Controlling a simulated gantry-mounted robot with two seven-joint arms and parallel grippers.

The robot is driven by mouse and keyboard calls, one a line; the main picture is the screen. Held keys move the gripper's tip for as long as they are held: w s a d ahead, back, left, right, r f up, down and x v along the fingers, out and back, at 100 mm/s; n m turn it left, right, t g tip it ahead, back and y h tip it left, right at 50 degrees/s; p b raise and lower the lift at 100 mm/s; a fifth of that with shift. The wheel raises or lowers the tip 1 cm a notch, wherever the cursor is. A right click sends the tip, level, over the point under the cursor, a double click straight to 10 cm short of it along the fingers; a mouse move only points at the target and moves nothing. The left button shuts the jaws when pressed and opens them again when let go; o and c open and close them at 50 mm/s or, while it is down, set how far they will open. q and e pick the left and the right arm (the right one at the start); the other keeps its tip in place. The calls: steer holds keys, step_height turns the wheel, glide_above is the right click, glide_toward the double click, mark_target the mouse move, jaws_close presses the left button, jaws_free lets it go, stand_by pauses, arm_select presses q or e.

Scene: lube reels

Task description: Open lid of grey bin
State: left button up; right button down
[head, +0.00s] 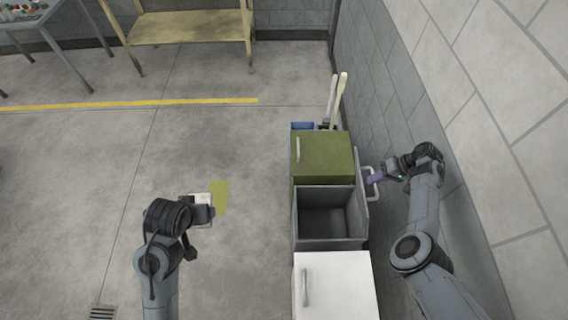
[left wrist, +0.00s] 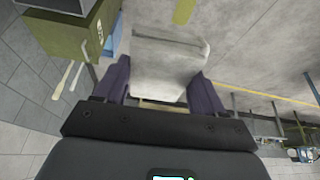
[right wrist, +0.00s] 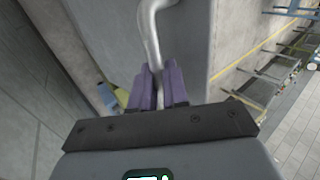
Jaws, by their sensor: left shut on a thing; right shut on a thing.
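The grey bin (head: 328,238) stands between a green-lidded bin and a white-lidded bin in the head view. Its lid (head: 361,205) stands raised on the wall side, and the dark inside of the bin shows. My right gripper (head: 376,180) is shut on the lid's silver handle (head: 371,194). In the right wrist view, the purple fingers (right wrist: 160,88) close around the handle bar (right wrist: 149,32), beside the grey lid panel (right wrist: 190,60). My left gripper (head: 207,213) is shut on a pale flat-sided object (head: 201,199), which also shows between its fingers in the left wrist view (left wrist: 165,60).
The green bin lid (head: 325,160) and white bin lid (head: 338,285) are down. Handled tools (head: 338,100) stand behind the green bin. The block wall (head: 470,120) is close on the right. Open floor (head: 90,180) lies left, with a yellow bench (head: 190,28) at the back.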

arm_select(q)
steer(key=shift+d+f+b, duration=0.1)
steer(key=shift+f+b, duration=0.2)
steer(key=shift+f, duration=0.25)
arm_select(e)
steer(key=shift+s+d+f+y, duration=0.2)
steer(key=shift+d+f+y, duration=0.1)
steer(key=shift+d, duration=0.25)
steer(key=shift+s+d+f+y, duration=0.2)
steer(key=shift+d+y, duration=0.1)
steer(key=shift+d, duration=0.2)
steer(key=shift+a, duration=0.1)
steer(key=c, duration=1.5)
jaws_free()
steer(key=shift+r, duration=0.1)
arm_select(q)
steer(key=shift+s, duration=0.25)
arm_select(e)
steer(key=o, duration=0.4)
steer(key=shift+s+a, duration=0.1)
steer(key=shift+s, duration=0.2)
arm_select(q)
steer(key=shift+w, duration=0.1)
step_height(320, 180, up, 3)
steer(key=p, duration=0.3)
steer(key=shift+f, duration=0.15)
arm_select(e)
steer(key=shift+v, duration=3.75)
steer(key=shift+w, duration=0.15)
